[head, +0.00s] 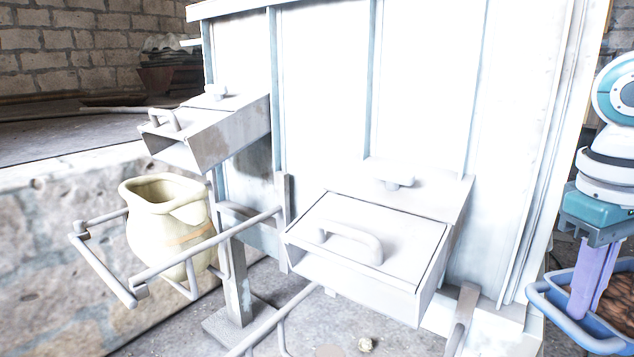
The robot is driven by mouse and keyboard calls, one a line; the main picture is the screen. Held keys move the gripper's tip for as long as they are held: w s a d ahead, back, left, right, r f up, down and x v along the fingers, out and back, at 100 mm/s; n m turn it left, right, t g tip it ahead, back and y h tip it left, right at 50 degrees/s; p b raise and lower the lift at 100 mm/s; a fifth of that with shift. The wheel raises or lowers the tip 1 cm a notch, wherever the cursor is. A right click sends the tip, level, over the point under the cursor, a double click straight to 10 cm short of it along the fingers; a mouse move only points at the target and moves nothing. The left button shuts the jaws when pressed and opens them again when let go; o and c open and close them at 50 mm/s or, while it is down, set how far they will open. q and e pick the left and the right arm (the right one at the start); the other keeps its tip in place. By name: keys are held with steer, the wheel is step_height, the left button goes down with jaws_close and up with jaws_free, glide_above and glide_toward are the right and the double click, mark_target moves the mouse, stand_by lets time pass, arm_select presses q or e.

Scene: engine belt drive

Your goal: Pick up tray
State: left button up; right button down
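A blue tray (561,309) with a thick rounded rim is at the lower right edge of the head view, cut off by the frame. Brown, lumpy material shows inside it. My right gripper (590,300) points down with its purple fingers over the tray's left end. The fingers overlap the rim and the inside in this view. Whether they are closed on the tray cannot be made out. The tray's right side and underside are hidden. My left gripper is out of view.
A large white metal cabinet (420,80) has two hopper-like boxes with handles, one left (215,130) and one at centre (365,240). A cream jug (165,225) sits in a pipe-railed holder (110,275). A stone ledge (50,240) runs at left.

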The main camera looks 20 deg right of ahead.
steer(key=a+r+m, duration=0.2)
steer(key=a+r, duration=0.8)
steer(key=r, duration=0.5)
steer(key=a+n, duration=0.3)
steer(key=a, duration=0.7)
steer(key=s+r+p, duration=0.3)
steer(key=r+p, duration=3.3)
steer(key=p, duration=0.1)
steer(key=s+r+p, duration=0.3)
steer(key=r+p, duration=3.4)
steer(key=p, duration=0.1)
steer(key=shift+d, duration=0.45)
